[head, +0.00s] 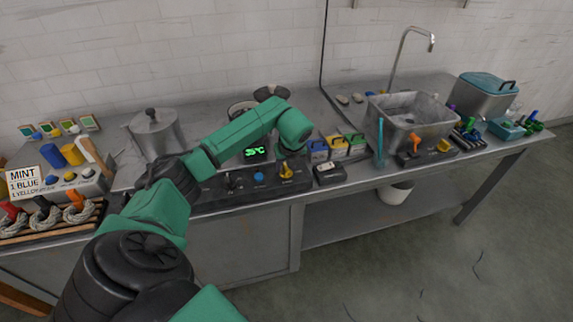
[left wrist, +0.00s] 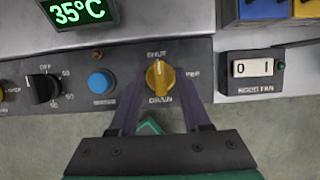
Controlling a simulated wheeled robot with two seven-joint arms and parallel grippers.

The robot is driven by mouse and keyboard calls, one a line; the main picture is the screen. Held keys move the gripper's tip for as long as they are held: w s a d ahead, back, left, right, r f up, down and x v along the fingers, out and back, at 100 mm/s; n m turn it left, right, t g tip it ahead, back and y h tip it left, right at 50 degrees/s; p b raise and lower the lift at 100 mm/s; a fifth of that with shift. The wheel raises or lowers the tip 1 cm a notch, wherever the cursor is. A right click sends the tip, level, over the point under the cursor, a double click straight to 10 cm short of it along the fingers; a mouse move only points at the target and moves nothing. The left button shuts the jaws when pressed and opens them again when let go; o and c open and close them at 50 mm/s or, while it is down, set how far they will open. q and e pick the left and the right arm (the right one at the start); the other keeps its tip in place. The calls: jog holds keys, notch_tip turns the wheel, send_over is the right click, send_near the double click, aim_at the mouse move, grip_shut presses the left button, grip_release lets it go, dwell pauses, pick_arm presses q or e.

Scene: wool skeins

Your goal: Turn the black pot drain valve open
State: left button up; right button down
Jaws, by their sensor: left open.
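The drain valve is a yellow knob (left wrist: 159,76) on the dark control panel, with SHUT lettered above it and DRAIN below. In the head view, a pot (head: 240,108) behind the panel is mostly hidden by my left arm. My right gripper is not in view.
Left of the valve are a blue button (left wrist: 101,81) and a black dial (left wrist: 42,88), under a 35°C display (left wrist: 78,10). To the right is a white rocker switch (left wrist: 253,68). A steel sink (head: 410,112) and a lidded pot (head: 155,130) stand farther out.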

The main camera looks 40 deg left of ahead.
pick_arm(q)
grip_shut()
